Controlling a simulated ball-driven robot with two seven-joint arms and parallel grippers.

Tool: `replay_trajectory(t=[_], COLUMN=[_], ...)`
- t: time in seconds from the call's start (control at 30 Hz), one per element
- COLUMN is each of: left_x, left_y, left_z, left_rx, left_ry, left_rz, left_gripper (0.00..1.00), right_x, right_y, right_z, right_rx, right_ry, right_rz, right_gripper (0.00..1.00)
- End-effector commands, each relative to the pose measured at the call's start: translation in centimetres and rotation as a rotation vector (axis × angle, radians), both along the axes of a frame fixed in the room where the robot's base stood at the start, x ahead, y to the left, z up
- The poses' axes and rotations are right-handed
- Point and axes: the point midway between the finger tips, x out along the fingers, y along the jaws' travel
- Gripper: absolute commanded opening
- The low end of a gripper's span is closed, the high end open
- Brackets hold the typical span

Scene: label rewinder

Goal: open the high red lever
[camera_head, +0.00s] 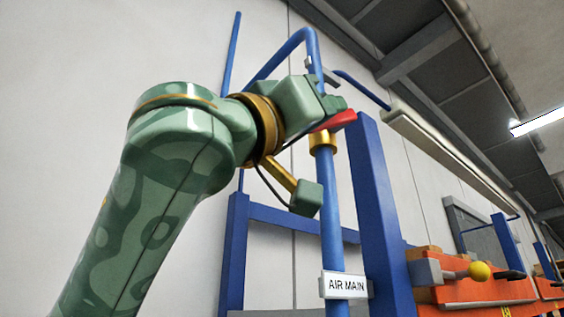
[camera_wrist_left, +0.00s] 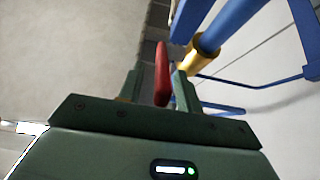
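The red lever (camera_head: 337,121) sits on a brass valve (camera_head: 323,143) high on a blue vertical pipe (camera_head: 331,205). In the head view the lever points to the right and tilts up slightly. My left gripper (camera_head: 335,103) is up at the lever, and its fingers partly hide it. In the left wrist view the red lever (camera_wrist_left: 162,74) stands between the two fingers of my left gripper (camera_wrist_left: 157,88). The fingers are apart, with a visible gap on the left side of the lever; contact on the right side is hard to tell. My right gripper is out of view.
A blue post (camera_head: 380,210) stands close to the right of the pipe. An "AIR MAIN" sign (camera_head: 345,286) hangs low on the pipe. A pale wall (camera_head: 130,60) lies behind.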

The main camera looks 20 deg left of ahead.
Motion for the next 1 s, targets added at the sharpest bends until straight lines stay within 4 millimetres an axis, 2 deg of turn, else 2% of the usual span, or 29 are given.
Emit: replay_trajectory(t=[0.13, 0.27, 0.5, 0.7, 1.0], left_x=[-0.5, -2.0, -6.3, -9.2, -10.7], left_y=[0.4, 1.5, 4.7, 6.8, 7.8], left_z=[-0.6, -2.2, -6.2, -8.5, -9.6], left_rx=[-0.001, 0.000, 0.000, 0.001, 0.001], left_ry=[-0.002, -0.002, -0.003, -0.002, 0.001], left_rz=[0.000, 0.000, 0.001, 0.003, 0.000], left_gripper=[0.35, 0.35, 0.35, 0.35, 0.35], right_x=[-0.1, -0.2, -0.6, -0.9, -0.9], right_y=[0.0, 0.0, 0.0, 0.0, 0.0], right_z=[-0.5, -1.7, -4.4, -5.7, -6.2], right_rx=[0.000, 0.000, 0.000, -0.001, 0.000], right_ry=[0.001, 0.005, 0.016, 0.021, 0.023], right_rz=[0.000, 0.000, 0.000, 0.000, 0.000], right_gripper=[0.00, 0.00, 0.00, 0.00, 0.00])
